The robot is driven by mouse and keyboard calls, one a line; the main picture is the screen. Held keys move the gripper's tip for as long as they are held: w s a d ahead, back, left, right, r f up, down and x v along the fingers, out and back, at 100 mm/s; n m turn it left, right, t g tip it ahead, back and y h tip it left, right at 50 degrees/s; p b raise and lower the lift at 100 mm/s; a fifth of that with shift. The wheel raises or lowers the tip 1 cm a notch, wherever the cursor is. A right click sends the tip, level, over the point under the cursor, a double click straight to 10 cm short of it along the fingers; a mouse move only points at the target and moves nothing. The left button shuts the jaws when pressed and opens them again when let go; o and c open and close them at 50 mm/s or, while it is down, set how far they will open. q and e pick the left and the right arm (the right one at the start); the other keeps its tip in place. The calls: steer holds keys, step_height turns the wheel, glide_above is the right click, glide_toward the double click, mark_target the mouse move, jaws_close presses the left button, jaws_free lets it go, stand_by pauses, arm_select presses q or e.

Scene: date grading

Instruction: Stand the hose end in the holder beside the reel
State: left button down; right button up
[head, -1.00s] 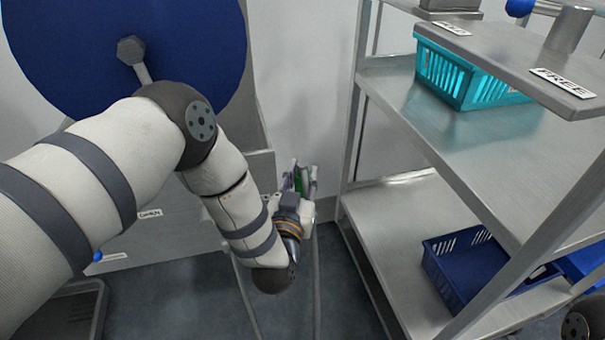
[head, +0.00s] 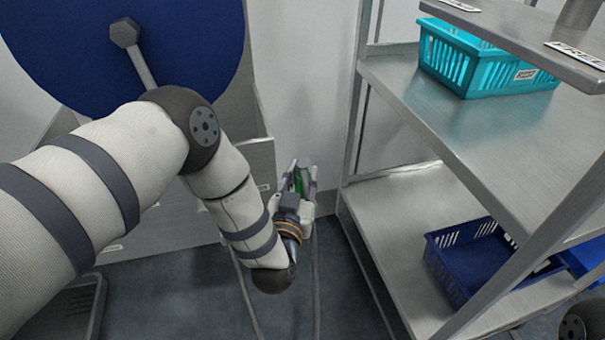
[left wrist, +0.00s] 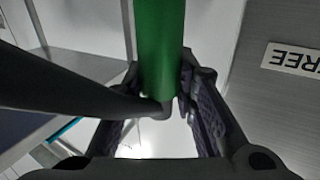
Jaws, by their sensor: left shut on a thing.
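The hose end is a green cylinder (left wrist: 160,45), upright in the left wrist view between the fingers. My left gripper (head: 301,172) is shut on it, and a little green (head: 299,184) shows between the fingers in the head view. A dark tapered piece (left wrist: 75,82) crosses in front of its lower end in the left wrist view; I cannot tell what it is. The reel (head: 60,45) is the big blue disc at upper left, partly behind my left arm. I cannot make out the holder. My right gripper is not in view.
A metal shelf rack (head: 385,85) stands right of my left gripper, with a teal basket (head: 487,80) above and a dark blue basket (head: 440,262) below. A FREE label (left wrist: 291,61) is on a grey surface in the left wrist view. Some floor (head: 345,300) is clear.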

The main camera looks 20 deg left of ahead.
arm_select(q)
steer(key=shift+f+b, duration=0.5)
steer(key=shift+f, duration=0.3)
steer(key=c, duration=1.2)
jaws_free()
steer(key=s, duration=0.5)
steer(key=s+d, duration=0.1)
steer(key=s, duration=0.1)
steer(key=shift+s, duration=0.2)
